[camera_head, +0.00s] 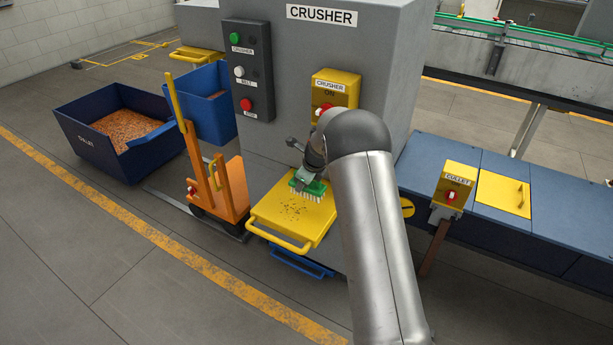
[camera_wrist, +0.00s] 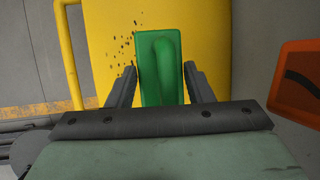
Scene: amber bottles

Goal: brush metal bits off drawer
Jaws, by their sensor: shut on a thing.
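My gripper (camera_head: 306,179) is shut on a green brush (camera_head: 312,188) with pale bristles pointing down. In the wrist view the green brush (camera_wrist: 160,65) lies between the two dark fingers of my gripper (camera_wrist: 160,85). The brush is over the back part of the yellow drawer (camera_head: 272,232), which stands out from the crusher. I cannot tell whether the bristles touch the surface. Dark metal bits (camera_head: 291,209) lie scattered on the drawer in front of the brush. In the wrist view the bits (camera_wrist: 122,48) are just left of the brush.
The grey crusher (camera_head: 305,75) rises behind the drawer. An orange pallet truck (camera_head: 220,190) stands close on the left, with a blue cullet bin (camera_head: 95,145) beyond. A blue conveyor housing (camera_head: 470,200) is on the right. Open floor (camera_head: 120,270) lies in front.

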